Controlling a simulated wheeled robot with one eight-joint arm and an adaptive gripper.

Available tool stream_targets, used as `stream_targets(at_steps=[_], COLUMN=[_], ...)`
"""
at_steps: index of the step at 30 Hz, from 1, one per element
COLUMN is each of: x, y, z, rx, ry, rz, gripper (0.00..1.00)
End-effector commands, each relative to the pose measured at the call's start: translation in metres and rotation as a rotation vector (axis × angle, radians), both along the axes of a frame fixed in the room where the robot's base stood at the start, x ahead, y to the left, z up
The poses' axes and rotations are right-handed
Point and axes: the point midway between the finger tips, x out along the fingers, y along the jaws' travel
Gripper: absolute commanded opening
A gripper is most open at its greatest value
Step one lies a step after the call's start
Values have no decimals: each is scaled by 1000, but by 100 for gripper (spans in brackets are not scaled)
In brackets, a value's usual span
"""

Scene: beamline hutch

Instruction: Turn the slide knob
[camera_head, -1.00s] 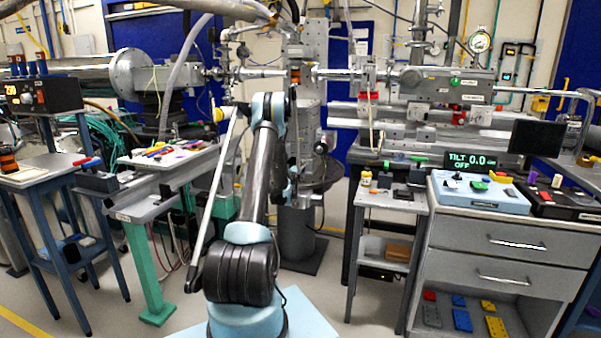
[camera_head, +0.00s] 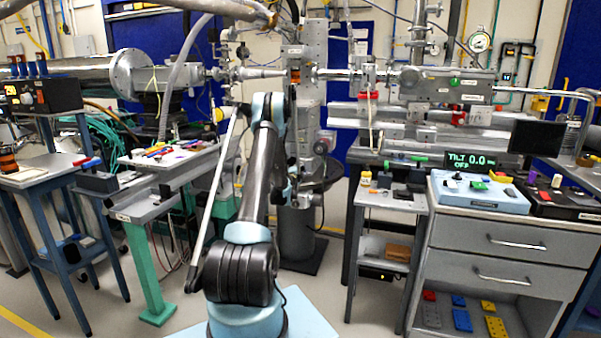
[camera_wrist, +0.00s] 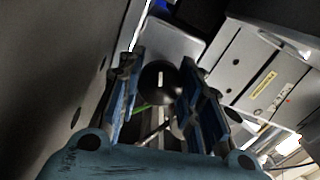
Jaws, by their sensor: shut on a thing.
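The knob (camera_wrist: 160,79) shows in the wrist view as a dark, round piece with a pale line across its face. My gripper (camera_wrist: 159,66) has its two blue-and-black fingers on either side of this knob and is shut on it. The lower part of the knob is shaded, and the exact contact is hard to see. In the head view, my arm stands in front of the upright column of the beamline. There my gripper and the knob are hidden or too small to tell.
A grey bench (camera_head: 119,215) with small tools stands left of my arm. A small side table (camera_head: 397,204) and a drawer cabinet (camera_head: 505,250) stand to the right. A display (camera_head: 474,160) reads "TILT 0.0 OFF". In the wrist view, a grey labelled housing (camera_wrist: 265,80) lies close on the right.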

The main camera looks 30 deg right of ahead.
Motion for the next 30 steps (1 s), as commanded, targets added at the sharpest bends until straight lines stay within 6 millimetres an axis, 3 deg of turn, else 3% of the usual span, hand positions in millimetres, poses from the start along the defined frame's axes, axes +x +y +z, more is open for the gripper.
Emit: stream_targets(at_steps=[6, 7, 9, 10, 22, 30], x=[5, 5, 5, 4, -1, -27], y=[6, 6, 7, 7, 5, 35], z=[-1, -1, -1, -1, -1, -1], rx=[2, 2, 2, 2, 1, 2], ry=[-1, -1, -1, -1, -2, -1], rz=[13, 13, 13, 12, 4, 5], gripper=[9, 35, 51, 54, 54, 54])
